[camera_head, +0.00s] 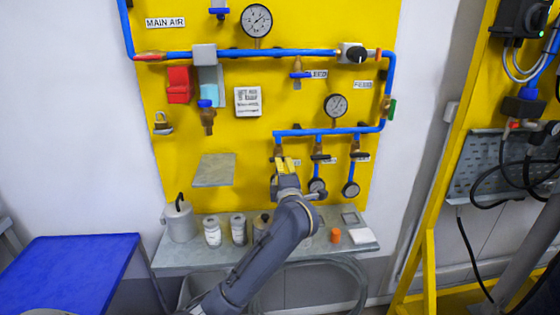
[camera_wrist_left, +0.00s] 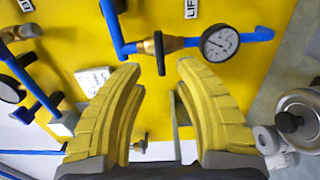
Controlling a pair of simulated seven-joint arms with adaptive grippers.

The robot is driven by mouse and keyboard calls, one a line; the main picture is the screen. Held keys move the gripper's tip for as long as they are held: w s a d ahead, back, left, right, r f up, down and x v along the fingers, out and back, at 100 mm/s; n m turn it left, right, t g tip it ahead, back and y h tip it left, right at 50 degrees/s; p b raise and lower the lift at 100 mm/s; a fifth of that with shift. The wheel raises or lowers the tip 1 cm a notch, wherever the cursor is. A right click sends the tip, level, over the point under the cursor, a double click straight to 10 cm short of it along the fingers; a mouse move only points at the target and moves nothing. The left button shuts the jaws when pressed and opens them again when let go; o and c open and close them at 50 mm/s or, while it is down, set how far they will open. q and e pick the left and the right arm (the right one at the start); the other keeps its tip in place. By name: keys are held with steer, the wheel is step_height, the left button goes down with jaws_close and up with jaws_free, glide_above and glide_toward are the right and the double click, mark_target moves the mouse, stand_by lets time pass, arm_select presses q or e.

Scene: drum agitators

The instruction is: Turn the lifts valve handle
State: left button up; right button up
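In the left wrist view, a valve with a brass body and a black bar handle (camera_wrist_left: 160,53) sits on a blue pipe, between an elbow and a gauge. The handle lies across the pipe. A partly cut-off label (camera_wrist_left: 192,8) reading "LIF" is beside it. My left gripper (camera_wrist_left: 157,72) is open and empty, its yellow fingers pointing at the valve with the handle ahead of the gap, apparently apart from it. In the head view my left gripper (camera_head: 286,163) is in front of the leftmost of three lower valves, partly hiding it.
Two neighbouring valves (camera_head: 318,156) with gauges (camera_head: 351,189) are close on the right. A grey shelf (camera_head: 200,257) below holds a metal can (camera_head: 179,222), jars (camera_head: 212,231) and an orange cap (camera_head: 335,235). A small ledge (camera_head: 213,170) juts from the yellow panel.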

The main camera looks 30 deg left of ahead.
arm_select(q)
steer(key=shift+x, duration=3.8)
jaws_close()
